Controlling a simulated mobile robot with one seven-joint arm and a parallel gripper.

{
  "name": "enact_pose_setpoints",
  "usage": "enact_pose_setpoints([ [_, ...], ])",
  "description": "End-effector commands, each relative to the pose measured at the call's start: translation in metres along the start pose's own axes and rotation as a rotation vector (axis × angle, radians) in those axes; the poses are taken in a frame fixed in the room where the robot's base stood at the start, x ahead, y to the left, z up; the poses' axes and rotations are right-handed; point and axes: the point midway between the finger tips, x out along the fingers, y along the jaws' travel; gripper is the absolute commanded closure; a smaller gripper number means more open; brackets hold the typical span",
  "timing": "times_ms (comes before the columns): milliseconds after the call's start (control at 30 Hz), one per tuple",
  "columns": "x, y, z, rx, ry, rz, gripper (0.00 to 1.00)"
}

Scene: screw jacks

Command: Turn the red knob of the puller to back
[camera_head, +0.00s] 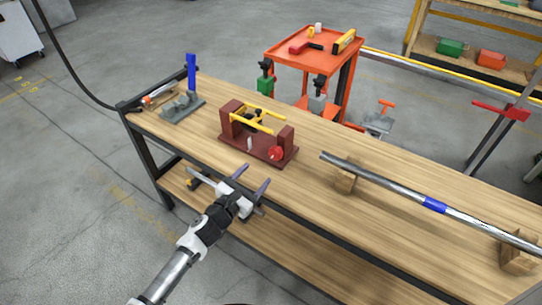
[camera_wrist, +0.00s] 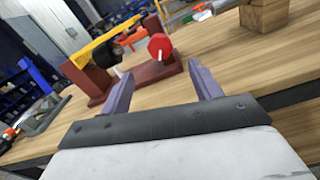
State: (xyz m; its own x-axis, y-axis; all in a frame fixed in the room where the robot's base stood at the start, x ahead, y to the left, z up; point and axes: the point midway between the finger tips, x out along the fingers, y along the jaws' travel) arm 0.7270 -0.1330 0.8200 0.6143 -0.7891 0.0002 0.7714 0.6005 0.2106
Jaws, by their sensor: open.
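The puller (camera_head: 255,153) is a dark red frame with two upright blocks and yellow bars, standing on the wooden workbench. Its red knob (camera_head: 276,153) is on the right end, on the side facing me. In the wrist view the red knob (camera_wrist: 160,46) is an upright faceted disc beyond my fingers, between their lines. My gripper (camera_head: 250,182) is at the bench's front edge, in front of the puller and apart from it. Its two purple fingers (camera_wrist: 162,85) are spread with nothing between them.
The workbench (camera_head: 330,215) has bare wood to the right of the puller. A steel rod with a blue band (camera_head: 435,205) rests on wooden blocks. A grey device with a blue post (camera_head: 190,75) stands at the left end. A red cart (camera_head: 285,58) stands behind.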

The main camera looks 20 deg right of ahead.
Motion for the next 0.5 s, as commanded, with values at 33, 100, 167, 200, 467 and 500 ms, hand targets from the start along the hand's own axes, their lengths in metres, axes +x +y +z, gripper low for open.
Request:
enact_pose_setpoints([
  [33,0.011,-0.001,0.003,-0.003,0.0,-0.003,0.37],
  [100,0.023,-0.001,0.003,-0.004,0.0,-0.002,0.37],
  [167,0.034,-0.001,0.003,-0.003,0.0,-0.003,0.37],
  [200,0.041,-0.001,0.003,-0.004,0.0,-0.003,0.37],
  [467,0.078,-0.001,0.002,-0.003,0.001,-0.002,0.37],
  [500,0.082,-0.001,0.001,-0.004,0.001,-0.002,0.37],
])
